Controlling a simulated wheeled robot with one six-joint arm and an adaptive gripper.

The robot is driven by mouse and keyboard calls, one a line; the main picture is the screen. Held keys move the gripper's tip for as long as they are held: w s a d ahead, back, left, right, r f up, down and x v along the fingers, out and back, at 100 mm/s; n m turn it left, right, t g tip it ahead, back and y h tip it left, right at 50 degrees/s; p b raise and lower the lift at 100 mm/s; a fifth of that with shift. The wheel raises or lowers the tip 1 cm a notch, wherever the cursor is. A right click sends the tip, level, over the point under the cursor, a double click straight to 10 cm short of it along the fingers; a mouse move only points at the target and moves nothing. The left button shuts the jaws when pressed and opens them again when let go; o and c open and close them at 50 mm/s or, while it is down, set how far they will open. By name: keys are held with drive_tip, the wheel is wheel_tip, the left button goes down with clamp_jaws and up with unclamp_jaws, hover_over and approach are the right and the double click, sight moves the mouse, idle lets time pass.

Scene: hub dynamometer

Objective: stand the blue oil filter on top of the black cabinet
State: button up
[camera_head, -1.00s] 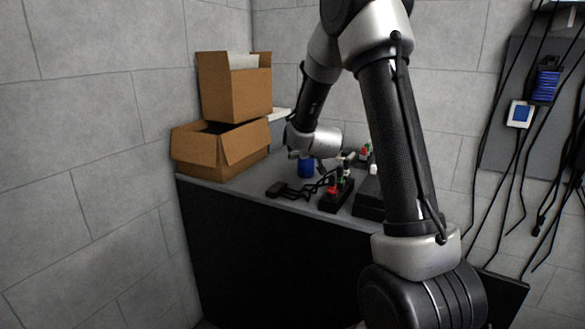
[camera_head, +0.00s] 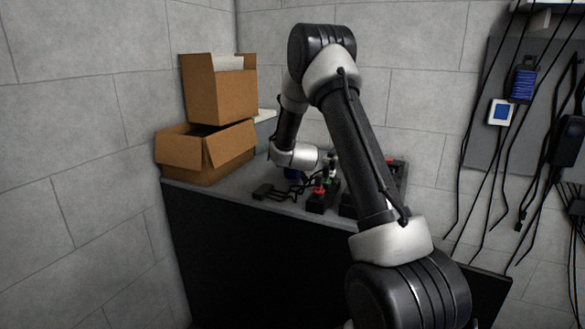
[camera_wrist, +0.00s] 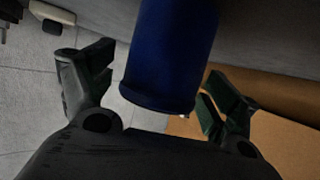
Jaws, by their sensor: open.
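In the wrist view the filter (camera_wrist: 172,55) is a dark blue cylinder, large and close. My gripper (camera_wrist: 160,78) is open, with one finger on each side of the filter. Gaps show between the fingers and the filter. My fingers are hidden in the head view.
Two open cardboard boxes, the upper one (camera_head: 220,92) stacked on the lower one (camera_head: 205,152), stand at the cabinet's left end. Black cables and a dark block with a red knob (camera_head: 318,193) lie right of the filter. A grey wall panel with hanging cables (camera_head: 500,140) is at right.

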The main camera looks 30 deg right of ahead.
drive_tip(key=shift+c, duration=0.3)
drive_tip(key=c, duration=1.4)
wheel_tip(320, 180, up, 9)
drive_tip(key=shift+d+r, duration=0.1)
drive_tip(key=shift+d, duration=0.05)
drive_tip(key=shift+d+m+g+h, duration=1.5)
drive_tip(key=shift+d+m+h, duration=0.9)
drive_tip(key=shift+d, duration=4.6)
drive_tip(key=f, duration=0.9)
drive_tip(key=shift+w, duration=0.25)
